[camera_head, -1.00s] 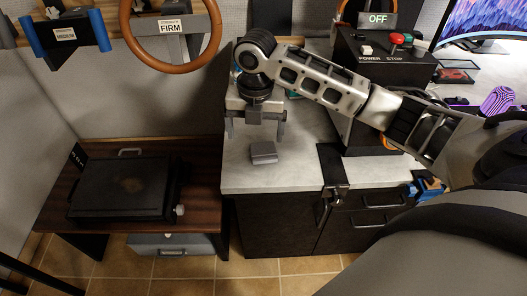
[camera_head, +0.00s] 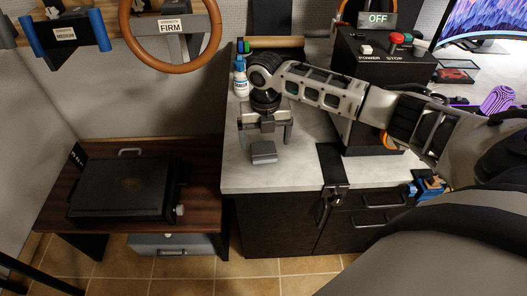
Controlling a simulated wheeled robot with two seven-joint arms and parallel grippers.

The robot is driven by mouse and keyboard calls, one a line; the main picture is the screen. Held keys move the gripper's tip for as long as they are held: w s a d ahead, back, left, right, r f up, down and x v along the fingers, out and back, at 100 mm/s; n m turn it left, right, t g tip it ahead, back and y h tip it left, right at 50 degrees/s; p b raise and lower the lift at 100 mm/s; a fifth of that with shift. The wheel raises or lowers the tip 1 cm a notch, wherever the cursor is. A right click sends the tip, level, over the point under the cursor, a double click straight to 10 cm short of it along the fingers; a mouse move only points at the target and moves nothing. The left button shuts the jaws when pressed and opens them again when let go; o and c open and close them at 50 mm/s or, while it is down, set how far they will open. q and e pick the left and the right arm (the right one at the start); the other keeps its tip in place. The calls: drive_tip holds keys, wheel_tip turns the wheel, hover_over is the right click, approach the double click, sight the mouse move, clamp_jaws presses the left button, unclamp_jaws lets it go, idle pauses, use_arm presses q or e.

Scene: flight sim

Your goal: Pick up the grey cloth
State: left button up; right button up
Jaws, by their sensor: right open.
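The grey cloth (camera_head: 264,153) is a small folded block lying on the pale countertop, near its left front part. My right gripper (camera_head: 266,140) points down at the cloth from behind and above, its two fingers apart on either side. Whether the fingers touch the cloth or the counter cannot be told. My left gripper does not show.
A white and blue bottle (camera_head: 240,82) stands on the counter (camera_head: 240,176) behind the gripper. A black box with an OFF sign (camera_head: 378,19) and a red button stands to the right. A lower wooden table holds a black case (camera_head: 124,188).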

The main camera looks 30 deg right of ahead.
sight(264, 152)
drive_tip(key=f, duration=0.4)
drive_tip(key=shift+w+a+f, duration=0.1)
drive_tip(key=shift+w+f, duration=0.1)
drive_tip(key=shift+f, duration=0.2)
drive_tip(key=c, duration=1.1)
drive_tip(key=shift+o, duration=0.2)
drive_tip(key=shift+r, duration=0.1)
